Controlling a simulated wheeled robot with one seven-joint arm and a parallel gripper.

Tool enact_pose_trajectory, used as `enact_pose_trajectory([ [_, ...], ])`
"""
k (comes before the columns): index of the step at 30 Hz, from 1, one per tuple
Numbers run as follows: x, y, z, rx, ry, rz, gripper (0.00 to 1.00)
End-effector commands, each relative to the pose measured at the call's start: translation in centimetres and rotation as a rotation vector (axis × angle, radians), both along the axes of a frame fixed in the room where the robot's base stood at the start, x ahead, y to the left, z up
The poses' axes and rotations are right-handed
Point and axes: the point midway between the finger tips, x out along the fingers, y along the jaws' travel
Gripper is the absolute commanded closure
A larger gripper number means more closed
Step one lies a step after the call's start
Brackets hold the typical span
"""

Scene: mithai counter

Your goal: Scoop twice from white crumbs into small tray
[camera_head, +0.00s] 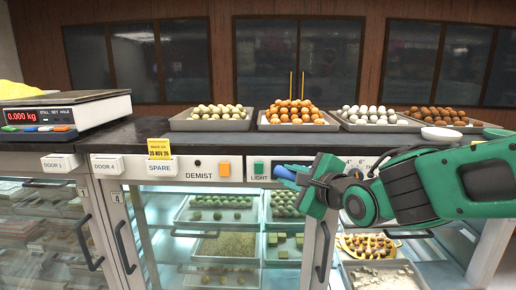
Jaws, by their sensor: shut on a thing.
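My gripper (292,184) is in front of the counter's front panel, with its tips pointing left. It is shut on a blue thing (287,172) that shows only in part at its tips; I cannot tell whether this is a scoop's handle. White crumbs (386,277) lie in a tray low in the case at the bottom right, below my arm and partly cut off by the picture's edge. A shallow tray of pale greenish crumbs (226,245) lies left of it inside the case. I cannot make out which tray is the small tray.
Trays of sweets, such as orange balls (297,112), line the counter top, with a white bowl (441,134) at right. A scale (66,110) stands at left. Black door handles (323,252) stick out in front, one just below my gripper.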

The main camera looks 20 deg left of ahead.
Motion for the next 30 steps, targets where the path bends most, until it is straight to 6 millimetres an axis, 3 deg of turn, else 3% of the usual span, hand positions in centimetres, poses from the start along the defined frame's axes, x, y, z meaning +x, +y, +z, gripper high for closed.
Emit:
enact_pose_trajectory([
  [1,0.4,-1.4,-1.6,-0.005,0.004,-0.025,1.0],
  [9,3.0,-8.3,-8.5,-0.006,0.005,-0.158,1.0],
  [20,10.3,-14.2,-17.3,-0.005,0.005,-0.283,1.0],
  [24,12.6,-18.1,-21.3,-0.005,0.006,-0.346,1.0],
  [30,14.2,-23.6,-26.2,-0.002,0.005,-0.434,1.0],
])
